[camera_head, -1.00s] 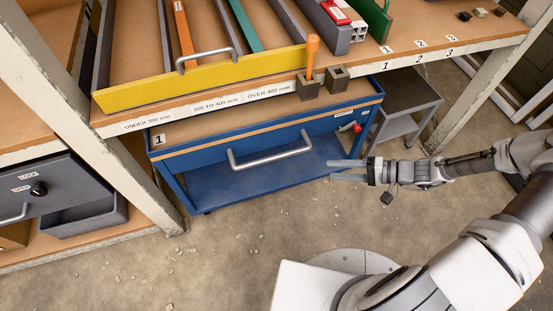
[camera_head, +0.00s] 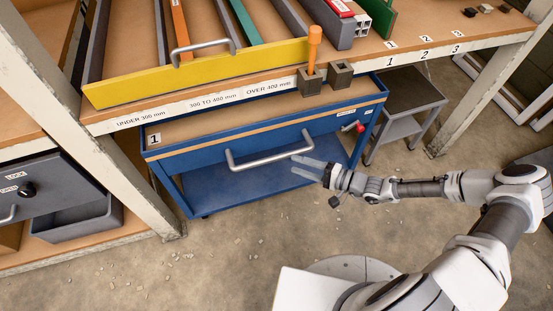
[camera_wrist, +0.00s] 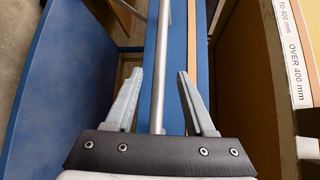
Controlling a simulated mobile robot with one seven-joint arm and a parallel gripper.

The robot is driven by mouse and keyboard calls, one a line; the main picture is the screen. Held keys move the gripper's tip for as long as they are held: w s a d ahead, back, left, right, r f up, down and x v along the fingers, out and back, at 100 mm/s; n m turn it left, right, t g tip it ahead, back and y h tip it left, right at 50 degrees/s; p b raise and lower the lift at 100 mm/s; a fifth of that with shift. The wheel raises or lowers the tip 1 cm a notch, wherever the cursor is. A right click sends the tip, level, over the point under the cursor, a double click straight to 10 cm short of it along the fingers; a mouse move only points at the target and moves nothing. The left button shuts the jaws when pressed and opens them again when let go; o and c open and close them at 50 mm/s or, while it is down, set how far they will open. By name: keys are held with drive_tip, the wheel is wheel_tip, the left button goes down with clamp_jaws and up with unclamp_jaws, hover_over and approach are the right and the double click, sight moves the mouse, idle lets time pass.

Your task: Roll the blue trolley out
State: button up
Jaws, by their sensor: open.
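The blue trolley (camera_head: 325,125) stands under the wooden bench, with a tan top, a lower blue shelf and a number 1 label at its left corner. Its silver bar handle (camera_head: 270,158) runs along the front. My gripper (camera_head: 303,167) is open and empty, just to the right of the handle in the head view. In the wrist view, the handle (camera_wrist: 161,60) runs lengthwise between the two open fingers of my gripper (camera_wrist: 160,88). I cannot tell how far the handle is from the fingers in depth. A red knob (camera_head: 359,127) is at the trolley's right end.
The bench (camera_head: 400,62) overhangs the trolley, bearing a yellow-fronted rack (camera_head: 205,75) and an orange-handled tool (camera_head: 313,45). A grey stand (camera_head: 412,95) is at right, a grey drawer unit (camera_head: 60,185) at left. Floor in front is open, with small debris.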

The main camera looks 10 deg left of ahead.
sight(280, 159)
drive_tip(key=b+x, duration=0.1)
drive_tip(key=x, duration=0.7)
drive_tip(key=shift+a+b, duration=0.1)
drive_tip(key=shift+b, duration=0.25)
clamp_jaws()
idle(1.0)
